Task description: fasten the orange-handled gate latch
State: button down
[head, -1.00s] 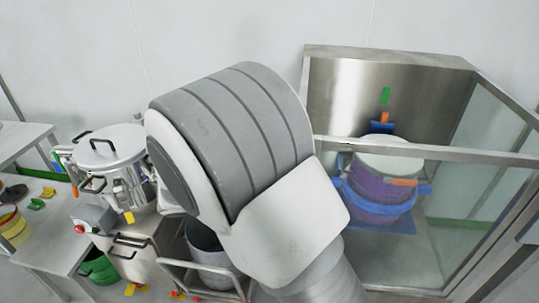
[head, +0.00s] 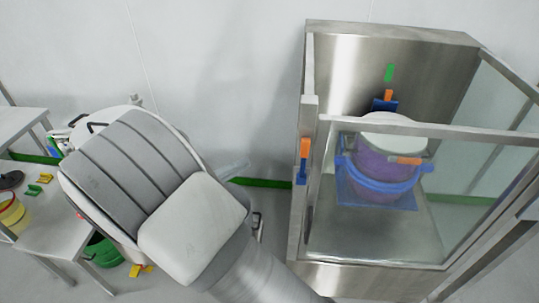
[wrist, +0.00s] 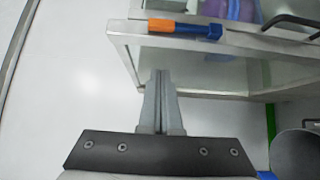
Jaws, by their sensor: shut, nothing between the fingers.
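An orange-handled latch (head: 304,149) with a blue lower part sits on the left front post of a metal-framed, glass-sided enclosure (head: 309,110). The wrist view shows an orange handle with a blue body (wrist: 200,29) lying along the frame's edge. My gripper (wrist: 159,75) is shut and empty, its fingertips below and apart from that latch in the wrist view. In the head view my arm hides the gripper. Whether the latch is engaged cannot be told.
Inside the enclosure stands a purple drum (head: 375,165) with a white lid and blue band. Another orange-and-blue piece (head: 388,97) is on the back wall under a green mark (head: 389,73). A steel table (head: 62,225) stands left. A black handle (wrist: 290,20) shows in the wrist view.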

aim_at(303, 163)
jog(key=s+d+p+x, duration=0.2)
jog(key=x, duration=1)
jog(key=shift+p, duration=0.3)
jog(key=shift+w+d, duration=0.15)
jog(key=shift+d, duration=0.1)
